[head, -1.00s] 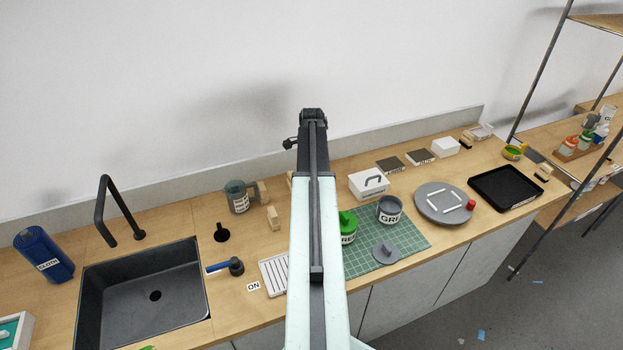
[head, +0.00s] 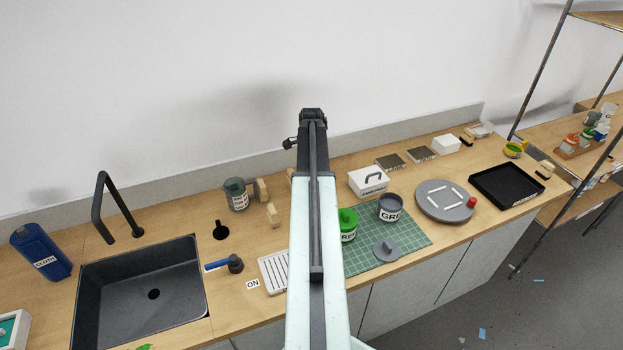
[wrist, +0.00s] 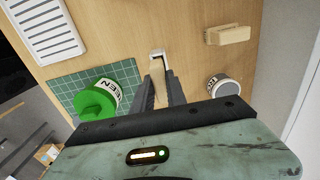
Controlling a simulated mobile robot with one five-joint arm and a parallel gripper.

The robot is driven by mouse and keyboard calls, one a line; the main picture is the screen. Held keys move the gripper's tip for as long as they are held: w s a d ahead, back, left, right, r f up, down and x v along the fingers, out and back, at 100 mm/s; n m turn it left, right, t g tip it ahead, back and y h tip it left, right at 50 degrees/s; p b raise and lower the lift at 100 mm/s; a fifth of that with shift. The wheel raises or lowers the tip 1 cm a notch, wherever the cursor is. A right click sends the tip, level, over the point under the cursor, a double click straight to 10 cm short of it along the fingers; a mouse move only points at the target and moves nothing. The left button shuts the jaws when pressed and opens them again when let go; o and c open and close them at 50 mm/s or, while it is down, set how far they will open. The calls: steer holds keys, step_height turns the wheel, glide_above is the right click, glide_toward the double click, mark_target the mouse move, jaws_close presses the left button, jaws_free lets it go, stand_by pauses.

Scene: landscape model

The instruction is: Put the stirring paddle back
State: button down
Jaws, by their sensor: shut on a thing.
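In the wrist view my gripper (wrist: 160,82) is shut on a narrow pale wooden piece with a whitish end (wrist: 157,57), which looks like the stirring paddle. Its lower part is hidden between the fingers. It points down towards the bench between a green pot (wrist: 97,99) and a small grey pot (wrist: 224,88); I cannot tell its height. In the head view my arm hides the gripper and the paddle. The green pot also shows there (head: 348,226), just right of my arm on the green cutting mat (head: 408,238).
A white slatted rack (wrist: 46,28) and a wooden block (wrist: 229,35) lie near the gripper. The head view shows a sink (head: 140,300), a labelled jar (head: 237,197), a grey pot (head: 390,210), a white handled box (head: 368,186), a turntable (head: 432,204) and a black tray (head: 505,188).

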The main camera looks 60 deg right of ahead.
steer(key=shift+f, duration=0.15)
steer(key=c, duration=1.3)
jaws_free()
steer(key=shift+o, duration=0.2)
step_height(320, 180, up, 8)
steer(key=p, duration=0.8)
steer(key=shift+f, duration=0.1)
